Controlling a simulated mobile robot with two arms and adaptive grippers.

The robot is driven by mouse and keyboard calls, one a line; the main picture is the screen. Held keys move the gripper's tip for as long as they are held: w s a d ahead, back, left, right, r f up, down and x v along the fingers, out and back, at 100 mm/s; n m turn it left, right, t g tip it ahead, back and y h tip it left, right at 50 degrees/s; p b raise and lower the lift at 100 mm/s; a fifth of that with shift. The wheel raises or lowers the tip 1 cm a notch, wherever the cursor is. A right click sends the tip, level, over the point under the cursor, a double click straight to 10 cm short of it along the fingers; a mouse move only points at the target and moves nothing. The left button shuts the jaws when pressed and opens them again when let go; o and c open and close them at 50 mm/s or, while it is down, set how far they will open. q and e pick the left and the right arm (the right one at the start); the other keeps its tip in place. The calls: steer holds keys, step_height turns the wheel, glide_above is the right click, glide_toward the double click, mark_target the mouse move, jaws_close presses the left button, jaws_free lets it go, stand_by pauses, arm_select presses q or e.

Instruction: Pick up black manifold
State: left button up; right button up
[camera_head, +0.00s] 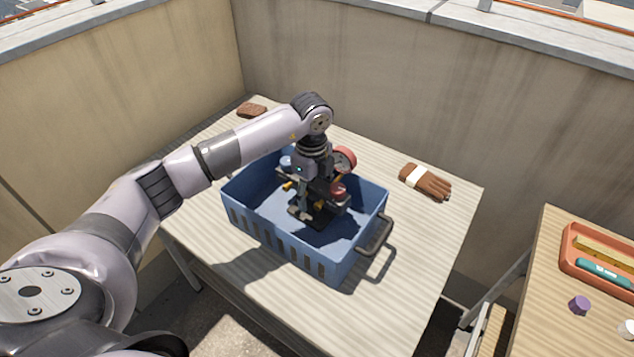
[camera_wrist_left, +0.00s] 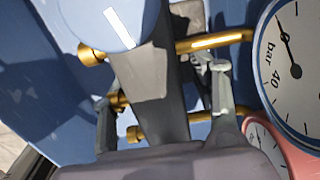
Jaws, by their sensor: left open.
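The black manifold (camera_wrist_left: 150,75) is inside the blue crate (camera_head: 292,252), partly hidden by my left gripper in the head view. It has brass fittings, a blue round cap and white-faced gauges, one with a blue rim and one red. In the head view its red gauge (camera_head: 345,158) shows beside my wrist. My left gripper (camera_wrist_left: 164,100) is open, pointing down into the crate, with one finger on each side of the manifold's dark body. I cannot tell whether the fingers touch it. My right gripper is not in view.
The crate, with a dark handle (camera_head: 375,238), stands on a pale wooden table (camera_head: 420,270). A brown glove (camera_head: 425,181) lies right, a brown object (camera_head: 251,110) at the back left. Walls close off the back and left. A second table holds an orange tray (camera_head: 572,262) and a purple piece (camera_head: 579,305).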

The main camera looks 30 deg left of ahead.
arm_select(q)
step_height(320, 180, down, 3)
steer(key=shift+a+r, duration=0.1)
steer(key=shift+r, duration=0.1)
steer(key=shift+f, duration=0.45)
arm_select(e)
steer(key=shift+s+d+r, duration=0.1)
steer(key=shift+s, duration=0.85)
arm_select(q)
steer(key=c, duration=0.5)
jaws_close()
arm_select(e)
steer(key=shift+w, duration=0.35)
arm_select(q)
steer(key=shift+w+r, duration=0.1)
steer(key=shift+r, duration=0.05)
